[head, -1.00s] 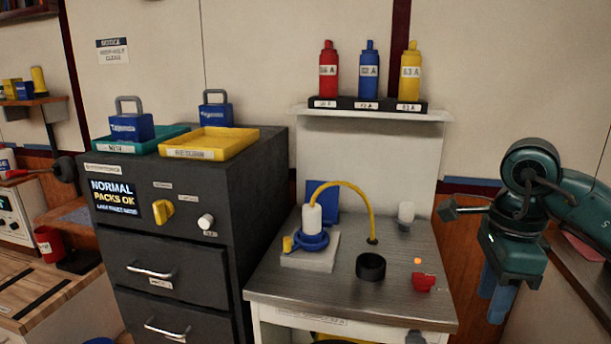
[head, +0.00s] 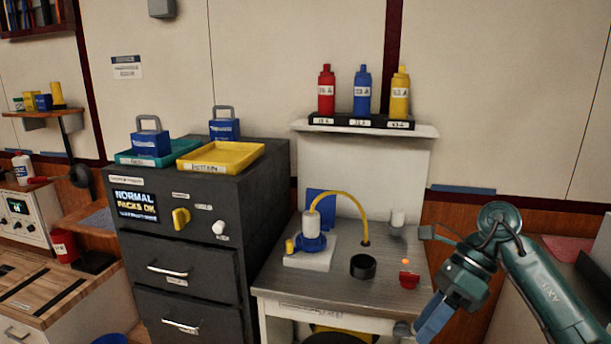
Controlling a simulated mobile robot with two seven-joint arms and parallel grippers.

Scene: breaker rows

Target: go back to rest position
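My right gripper (head: 428,328) hangs at the lower right, in front of the right edge of the metal-topped bench (head: 335,277). Its teal arm comes in from the right and its blue fingers point down and left. I see nothing held in it, but the angle does not show whether the fingers are apart. My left gripper is out of view.
The bench carries a white-and-blue fixture (head: 312,238) with a yellow hose, a black ring (head: 363,267) and a red piece (head: 409,281). A dark cabinet (head: 190,245) with trays stands left. Three bottles (head: 361,92) stand on a shelf above.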

